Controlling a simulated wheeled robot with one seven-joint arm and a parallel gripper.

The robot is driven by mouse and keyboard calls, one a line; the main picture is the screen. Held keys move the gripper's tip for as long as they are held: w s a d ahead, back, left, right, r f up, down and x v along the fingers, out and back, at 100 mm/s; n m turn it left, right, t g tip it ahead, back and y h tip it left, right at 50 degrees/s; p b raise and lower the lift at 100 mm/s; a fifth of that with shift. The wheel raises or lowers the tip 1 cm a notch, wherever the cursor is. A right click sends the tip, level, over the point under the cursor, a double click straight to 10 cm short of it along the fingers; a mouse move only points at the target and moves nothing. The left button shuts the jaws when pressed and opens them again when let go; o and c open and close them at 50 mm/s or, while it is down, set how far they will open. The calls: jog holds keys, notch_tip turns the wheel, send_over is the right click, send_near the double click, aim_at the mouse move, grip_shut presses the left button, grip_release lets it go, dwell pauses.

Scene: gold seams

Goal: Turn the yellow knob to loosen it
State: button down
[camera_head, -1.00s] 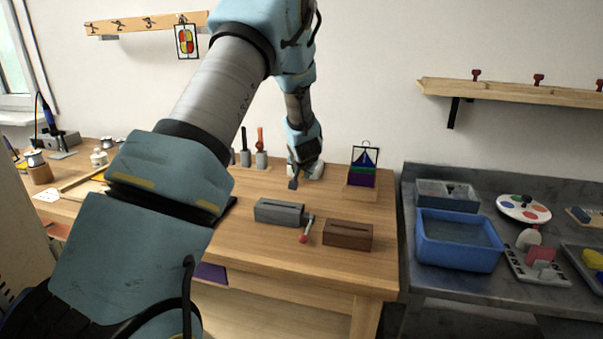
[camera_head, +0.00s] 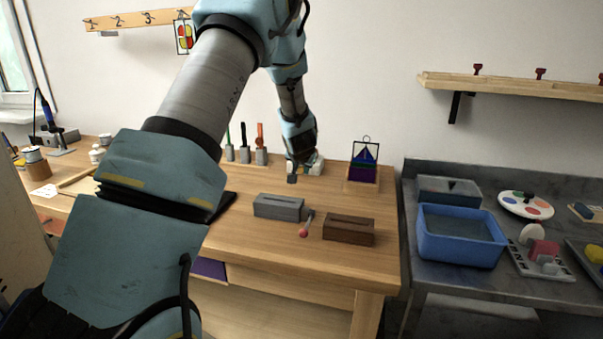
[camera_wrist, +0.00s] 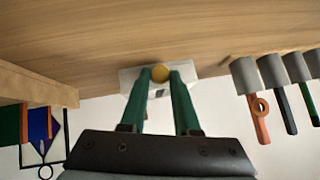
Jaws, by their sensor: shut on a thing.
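The yellow knob (camera_wrist: 160,74) is a small round yellow disc on a white block (camera_wrist: 128,78) in the wrist view. My gripper (camera_wrist: 160,78) has its two green fingers on either side of the knob and is shut on it. In the head view my gripper (camera_head: 293,176) is at the back of the wooden table, in front of the white block (camera_head: 314,164). The knob itself is hidden there behind my gripper.
Tools in grey holders (camera_head: 261,156) stand left of my gripper. A small stand with a coloured panel (camera_head: 363,172) is to the right. A grey slotted block (camera_head: 278,207), a red-ended lever (camera_head: 304,232) and a brown slotted block (camera_head: 348,230) lie in front.

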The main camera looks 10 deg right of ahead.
jog(key=h+b, duration=0.1)
jog(key=b, duration=0.3)
jog(key=n+g+h+b, duration=0.1)
jog(key=b, duration=0.3)
jog(key=a+f+n+h+b, duration=0.1)
jog(key=b, duration=0.3)
jog(key=shift+w+g+b, duration=0.25)
jog(key=shift+g+b, duration=0.05)
jog(key=shift+b, duration=0.05)
jog(key=n+h+b, duration=0.1)
jog(key=b, duration=0.4)
jog(key=shift+a+r+g+h, duration=0.1)
jog(key=shift+g+h, duration=0.2)
jog(key=shift+g, duration=0.1)
jog(key=b, duration=0.2)
jog(key=shift+r+h+b, duration=0.15)
jog(key=shift+h+b, duration=0.15)
jog(key=shift+h, duration=0.1)
jog(key=shift+r+n+g+b, duration=0.15)
jog(key=shift+n+g+b, duration=0.15)
jog(key=shift+b, duration=0.15)
jog(key=c, duration=0.6)
grip_release()
jog(key=shift+c, duration=0.2)
jog(key=v, duration=1)
jog(key=shift+s+a+b, duration=0.2)
jog(key=shift+a+b, duration=0.1)
jog(key=shift+a, duration=0.05)
jog(key=shift+r, duration=0.15)
